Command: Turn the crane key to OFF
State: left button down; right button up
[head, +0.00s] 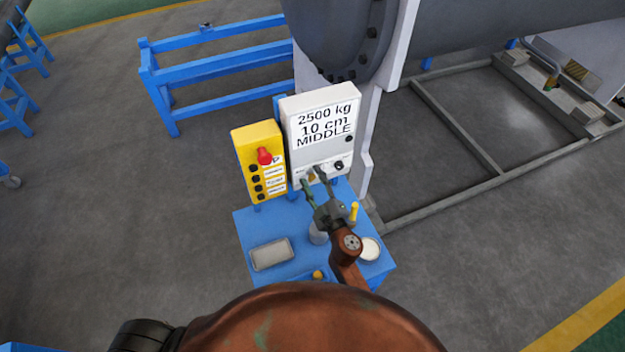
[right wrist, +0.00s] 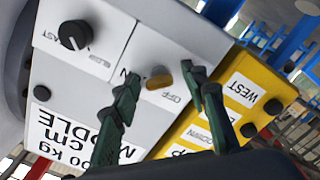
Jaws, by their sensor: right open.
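The crane key is a small amber knob (right wrist: 158,82) on the lower panel of the white control box (head: 322,110), whose screen reads "2500 kg 10 cm MIDDLE". In the right wrist view the box appears upside down, and the OFF label (right wrist: 171,97) is beside the key. My right gripper (head: 313,178) is at the lower front of the box. Its fingers are open, one on each side of the key; I cannot tell whether either touches it. In the head view the fingers partly cover the key. My left gripper is not in view.
A yellow button box (head: 258,143) with a red knob stands left of the control box. A black knob (right wrist: 74,35) is on the same panel. The blue table (head: 245,228) holds a grey tray (head: 271,254) and a round white-topped item (head: 370,249). A large grey shell is behind.

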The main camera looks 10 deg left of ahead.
jog(key=shift+c, duration=0.6)
grip_shut()
